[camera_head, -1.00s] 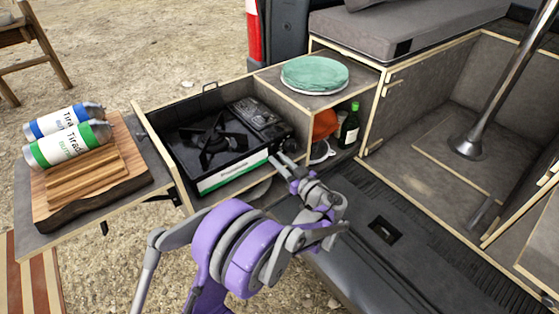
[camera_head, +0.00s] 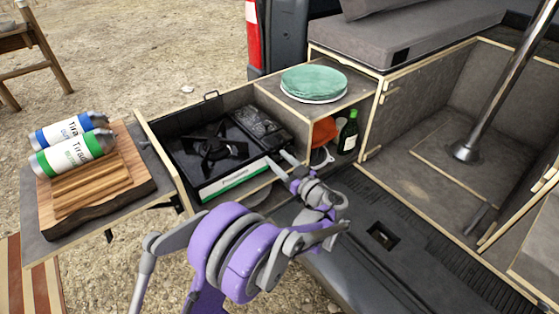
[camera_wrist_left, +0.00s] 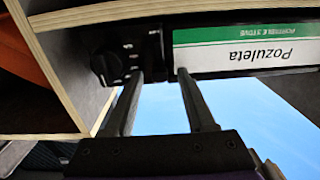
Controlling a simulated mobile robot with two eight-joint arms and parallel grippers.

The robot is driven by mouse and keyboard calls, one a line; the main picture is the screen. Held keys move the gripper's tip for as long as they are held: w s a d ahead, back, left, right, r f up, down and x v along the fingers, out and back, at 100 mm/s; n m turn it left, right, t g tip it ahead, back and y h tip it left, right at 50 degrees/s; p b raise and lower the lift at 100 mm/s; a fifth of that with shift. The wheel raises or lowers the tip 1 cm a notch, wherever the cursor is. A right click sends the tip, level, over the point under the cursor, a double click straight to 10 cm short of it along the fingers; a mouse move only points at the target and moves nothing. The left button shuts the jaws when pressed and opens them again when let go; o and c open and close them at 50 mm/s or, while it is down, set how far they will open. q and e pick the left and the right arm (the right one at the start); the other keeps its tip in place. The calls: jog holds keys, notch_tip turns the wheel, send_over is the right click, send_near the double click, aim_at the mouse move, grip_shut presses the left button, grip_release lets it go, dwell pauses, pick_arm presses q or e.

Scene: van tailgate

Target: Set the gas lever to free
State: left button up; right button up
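The black portable stove (camera_head: 215,150) sits in the pulled-out wooden drawer, its green-and-white label facing front. In the left wrist view the stove's front (camera_wrist_left: 245,48) is upside down, with a round black knob (camera_wrist_left: 108,67) left of the label. A separate gas lever cannot be clearly made out; a dark panel part between knob and label is partly behind the fingers. My left gripper (camera_head: 277,159) is at the right end of the stove's front. Its fingers (camera_wrist_left: 158,78) are apart, with nothing visibly held between them. My right gripper is not in view.
Two gas canisters (camera_head: 72,152) lie on a cutting board (camera_head: 140,190) on the side shelf at left. A green plate (camera_head: 314,82) rests on the cabinet top. A green bottle (camera_head: 348,132) stands in the compartment right of the stove.

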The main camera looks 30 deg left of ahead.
pick_arm(q)
jog(key=v, duration=1)
jog(key=shift+s+d, duration=0.15)
jog(key=shift+d, duration=0.25)
